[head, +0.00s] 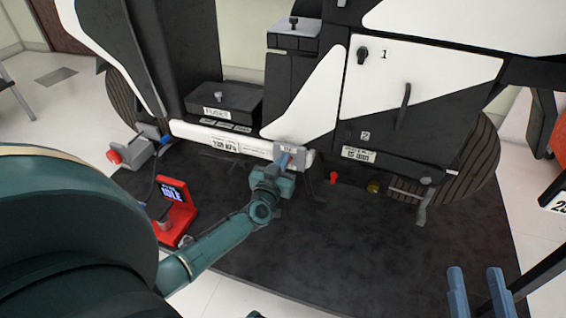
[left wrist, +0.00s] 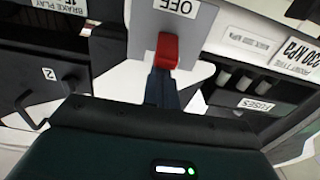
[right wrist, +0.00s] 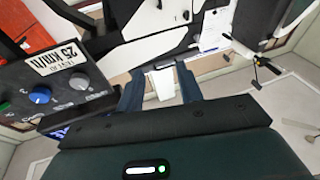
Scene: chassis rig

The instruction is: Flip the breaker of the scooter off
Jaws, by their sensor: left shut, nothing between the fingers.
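The scooter (head: 300,100) is a black and white chassis standing on a dark mat. Its breaker is a grey plate (head: 297,148) low on the white side rail. In the left wrist view the breaker's red lever (left wrist: 167,50) sits close by the OFF label (left wrist: 182,9). My left gripper (head: 285,160) is shut and empty, right at the breaker. Its fingertips (left wrist: 160,78) are at the red lever's end; I cannot tell whether they touch. My right gripper (head: 476,270) is open and empty, away from the scooter; its spread fingers show in the right wrist view (right wrist: 160,78).
A red stand with an IDLE display (head: 174,195) is on the mat near my left arm. A black FUSES box (head: 222,100) sits on the scooter's left side. A control panel with knobs (right wrist: 55,90) is close beside my right gripper. The mat's front right (head: 370,260) is clear.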

